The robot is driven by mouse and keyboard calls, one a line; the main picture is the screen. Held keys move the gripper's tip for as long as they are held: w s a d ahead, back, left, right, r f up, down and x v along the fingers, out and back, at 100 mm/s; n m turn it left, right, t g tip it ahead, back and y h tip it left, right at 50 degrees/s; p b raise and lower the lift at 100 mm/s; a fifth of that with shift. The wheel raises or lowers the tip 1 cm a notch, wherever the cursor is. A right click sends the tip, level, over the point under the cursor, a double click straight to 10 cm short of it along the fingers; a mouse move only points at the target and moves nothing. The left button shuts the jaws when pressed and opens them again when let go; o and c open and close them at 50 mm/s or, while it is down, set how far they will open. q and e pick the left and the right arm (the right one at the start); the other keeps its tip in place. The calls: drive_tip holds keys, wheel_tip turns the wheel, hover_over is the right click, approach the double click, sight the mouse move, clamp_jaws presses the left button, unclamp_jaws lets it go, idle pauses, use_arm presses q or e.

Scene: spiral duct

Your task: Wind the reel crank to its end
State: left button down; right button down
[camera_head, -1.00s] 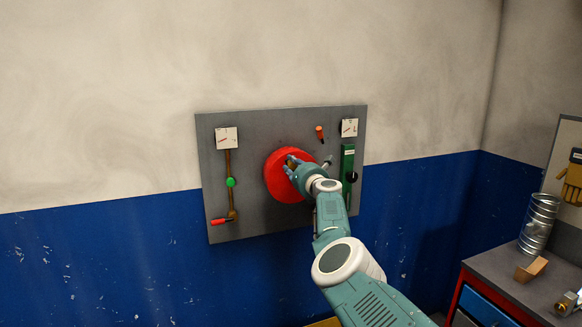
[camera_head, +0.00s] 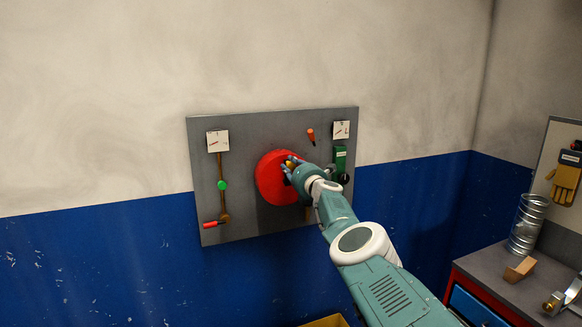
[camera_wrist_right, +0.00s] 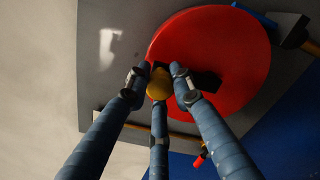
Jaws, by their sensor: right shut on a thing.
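The reel is a red disc (camera_head: 272,180) on the grey wall panel; it fills much of the right wrist view (camera_wrist_right: 225,50). Its crank has a yellow-brown knob (camera_wrist_right: 160,85) and a dark arm (camera_wrist_right: 205,80) across the disc. My right gripper (camera_head: 290,165) is at the disc's upper right part in the head view. In the right wrist view its blue fingers (camera_wrist_right: 160,90) are closed around the knob. The gripper hides part of the disc and crank in the head view. My left gripper is not in view.
The grey panel (camera_head: 240,125) also carries a lever with a green knob (camera_head: 222,185), a red-handled lever (camera_head: 211,224), an orange-red handle (camera_head: 311,136), a green slider housing (camera_head: 340,157) and two dials. At right, a workbench (camera_head: 490,262) holds a spiral duct (camera_head: 527,222) and a wooden block (camera_head: 519,269).

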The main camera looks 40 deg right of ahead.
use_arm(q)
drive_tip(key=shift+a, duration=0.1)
use_arm(e)
drive_tip(key=shift+d+r, duration=0.15)
drive_tip(key=shift+r, duration=0.15)
drive_tip(key=c, duration=1.5)
unclamp_jaws()
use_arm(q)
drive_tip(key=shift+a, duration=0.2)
use_arm(e)
drive_tip(key=shift+o, duration=0.2)
drive_tip(key=shift+f, duration=0.2)
wheel_tip(320, 180, up, 10)
drive_tip(key=shift+f, duration=0.15)
